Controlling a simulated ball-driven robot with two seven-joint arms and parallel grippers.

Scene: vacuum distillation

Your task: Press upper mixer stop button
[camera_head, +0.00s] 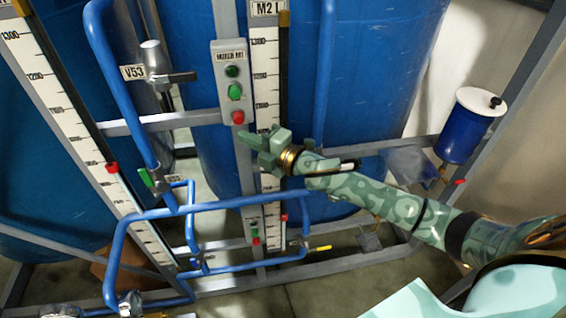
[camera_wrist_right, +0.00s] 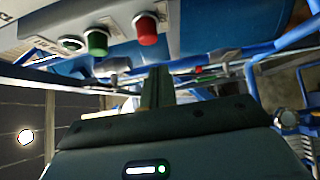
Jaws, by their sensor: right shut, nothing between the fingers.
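The upper mixer panel (camera_head: 229,60), labelled for mixer M1, is a grey box on an upright post. Its red stop button (camera_head: 238,117) is at the bottom, with a green button (camera_head: 235,92) and a dark round indicator (camera_head: 232,71) above it. In the right wrist view the red button (camera_wrist_right: 146,28) and green button (camera_wrist_right: 96,42) stick out near the top. My right gripper (camera_head: 250,138) is shut and empty, just below and right of the red button in the head view. Its fingers (camera_wrist_right: 160,86) look apart from the button. My left gripper is not in view.
A lower button box (camera_head: 254,231) sits on the same post. White level scales (camera_head: 265,80), blue pipes (camera_head: 230,202), a valve (camera_head: 165,75) and blue tanks (camera_head: 370,70) surround the panel. A small blue container with a white lid (camera_head: 468,130) is at right.

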